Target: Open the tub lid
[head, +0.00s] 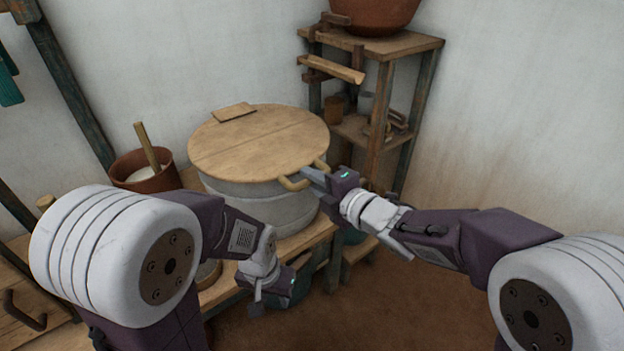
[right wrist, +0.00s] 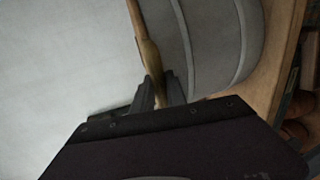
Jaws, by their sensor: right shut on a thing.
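The tub (head: 262,207) is a grey round vessel on a wooden bench. Its round wooden lid (head: 258,145) lies flat on top and looks closed. A curved wooden handle (head: 292,184) sticks out at the lid's front right edge. My right gripper (head: 308,174) is shut on this handle. In the right wrist view, the fingers of my right gripper (right wrist: 160,92) close around the handle (right wrist: 151,58) beside the grey tub wall (right wrist: 205,40). My left gripper (head: 256,306) hangs low in front of the bench, apart from the tub. Its fingers are too small to read.
A brown pot (head: 146,181) with a stick in it stands left of the tub. A wooden shelf (head: 398,45) with a large brown bowl (head: 376,14) on top stands behind on the right. The floor (head: 400,290) at front right looks clear.

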